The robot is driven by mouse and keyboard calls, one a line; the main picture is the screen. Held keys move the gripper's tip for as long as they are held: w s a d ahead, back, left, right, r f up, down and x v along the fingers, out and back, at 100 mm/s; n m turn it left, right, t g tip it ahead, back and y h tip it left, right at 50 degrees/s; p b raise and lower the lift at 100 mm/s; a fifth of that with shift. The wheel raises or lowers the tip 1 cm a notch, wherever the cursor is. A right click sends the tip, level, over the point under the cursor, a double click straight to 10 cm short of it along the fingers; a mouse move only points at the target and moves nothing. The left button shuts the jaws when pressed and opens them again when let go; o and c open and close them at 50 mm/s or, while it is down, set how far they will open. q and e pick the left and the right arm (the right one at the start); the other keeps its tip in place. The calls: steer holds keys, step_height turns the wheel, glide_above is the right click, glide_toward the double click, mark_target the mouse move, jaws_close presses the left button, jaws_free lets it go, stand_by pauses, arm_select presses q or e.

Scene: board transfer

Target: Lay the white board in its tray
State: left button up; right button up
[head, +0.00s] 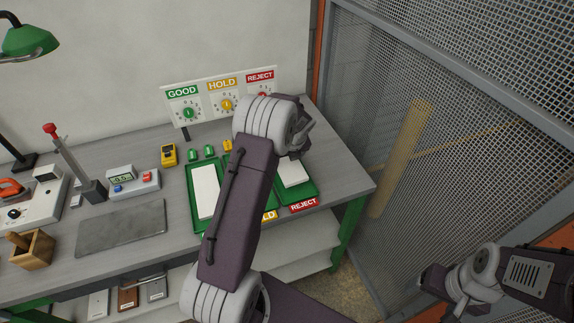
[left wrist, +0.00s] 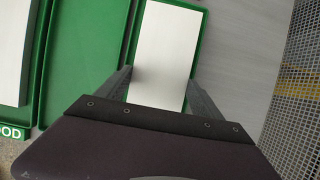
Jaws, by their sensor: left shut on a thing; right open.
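A white board (head: 293,174) is at the right-hand green tray (head: 309,190), the one by the REJECT label. My left gripper (head: 300,152) is shut on this board, with one finger at each long side. In the left wrist view the board (left wrist: 160,50) lies between the fingers (left wrist: 160,78), inside the outline of the tray (left wrist: 199,35). I cannot tell whether it touches the tray floor. Another white board (head: 205,190) lies in the left GOOD tray (head: 192,176). The middle tray (left wrist: 85,60) looks empty. My right gripper (head: 437,292) is open and empty, off the table.
A sign panel (head: 222,97) with GOOD, HOLD and REJECT dials stands behind the trays. A grey mat (head: 120,230), a small meter (head: 133,181) and a lever press (head: 75,165) are on the left. A mesh fence (head: 390,130) rises to the right of the table.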

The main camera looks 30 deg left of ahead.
mark_target(288, 163)
arm_select(q)
step_height(288, 163, down, 4)
steer(key=shift+w+f, duration=0.1)
steer(key=shift+w, duration=0.05)
steer(key=shift+f, duration=0.1)
steer(key=o, duration=1.5)
steer(key=shift+c, duration=0.2)
